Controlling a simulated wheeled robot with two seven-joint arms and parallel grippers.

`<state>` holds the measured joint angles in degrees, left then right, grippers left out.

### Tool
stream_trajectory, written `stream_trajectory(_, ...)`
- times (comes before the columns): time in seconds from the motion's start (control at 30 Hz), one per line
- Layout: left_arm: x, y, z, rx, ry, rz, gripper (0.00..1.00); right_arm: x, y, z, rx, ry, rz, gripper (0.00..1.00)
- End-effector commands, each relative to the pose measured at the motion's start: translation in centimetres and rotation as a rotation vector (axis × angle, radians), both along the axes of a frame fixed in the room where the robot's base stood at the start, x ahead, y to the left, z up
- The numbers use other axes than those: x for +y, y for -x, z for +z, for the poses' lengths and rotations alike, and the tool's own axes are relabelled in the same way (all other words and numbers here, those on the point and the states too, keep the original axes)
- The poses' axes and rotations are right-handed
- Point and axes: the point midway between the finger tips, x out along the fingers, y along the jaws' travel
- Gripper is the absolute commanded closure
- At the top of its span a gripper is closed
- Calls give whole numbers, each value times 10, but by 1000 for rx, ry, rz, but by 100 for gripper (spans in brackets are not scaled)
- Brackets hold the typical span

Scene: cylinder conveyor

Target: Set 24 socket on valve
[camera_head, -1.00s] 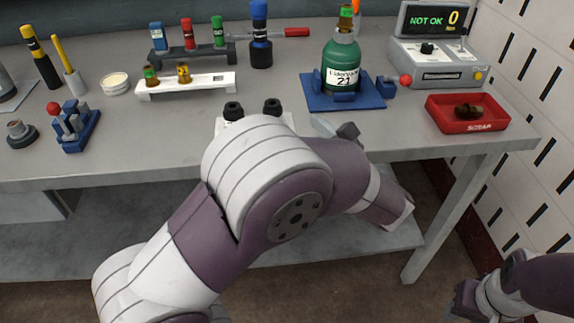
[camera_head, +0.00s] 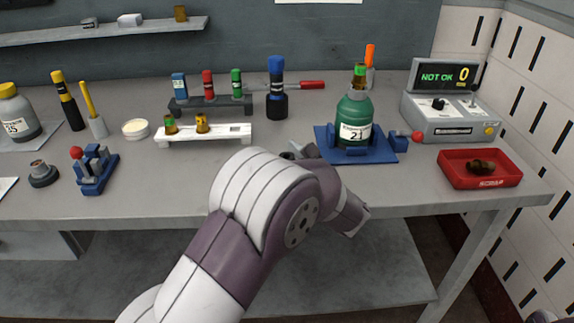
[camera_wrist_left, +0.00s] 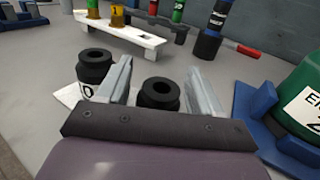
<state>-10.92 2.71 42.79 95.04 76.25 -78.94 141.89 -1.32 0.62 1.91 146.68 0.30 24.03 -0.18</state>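Two black sockets stand on a white holder (camera_wrist_left: 65,96) in the left wrist view. The left socket (camera_wrist_left: 96,68) is outside my left finger; the right socket (camera_wrist_left: 160,95) shows between the fingers. My left gripper (camera_wrist_left: 165,72) is open, with gaps on both sides of that socket. Only a "0" is readable on the holder; the rest is hidden. In the head view my left gripper (camera_head: 300,150) is partly seen, and my arm hides the sockets. The green cylinder (camera_head: 353,112), marked 21, stands upright on a blue base with a brass valve (camera_head: 360,78) on top.
The blue base (camera_head: 388,155) sits right of my gripper. A white rack (camera_head: 230,140) with two brass fittings lies behind. The red scrap tray (camera_head: 480,182) and tester reading NOT OK 0 (camera_head: 450,105) are at right.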

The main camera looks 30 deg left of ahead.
Motion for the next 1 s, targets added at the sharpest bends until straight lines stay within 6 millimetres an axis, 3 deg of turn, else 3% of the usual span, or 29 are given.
stream_trajectory(0.03, 0, 0, 0, 0, 0, 0, 51, 0, 0, 0, 0, 0, 0, 57)
stream_trajectory(0.17, 0, 0, 0, 0, 0, 0, 92, 0, 0, 0, 0, 0, 0, 57)
stream_trajectory(0.53, 0, 0, 7, -3, 1, 0, 92, 0, 0, 1, 0, 0, 0, 57)
stream_trajectory(0.77, 0, 0, 45, -8, 1, 0, 92, 0, 0, 3, 0, 0, 0, 57)
stream_trajectory(1.0, -60, 7, 76, -5, 1, -6, 92, 0, 0, 3, 0, 0, 0, 57)
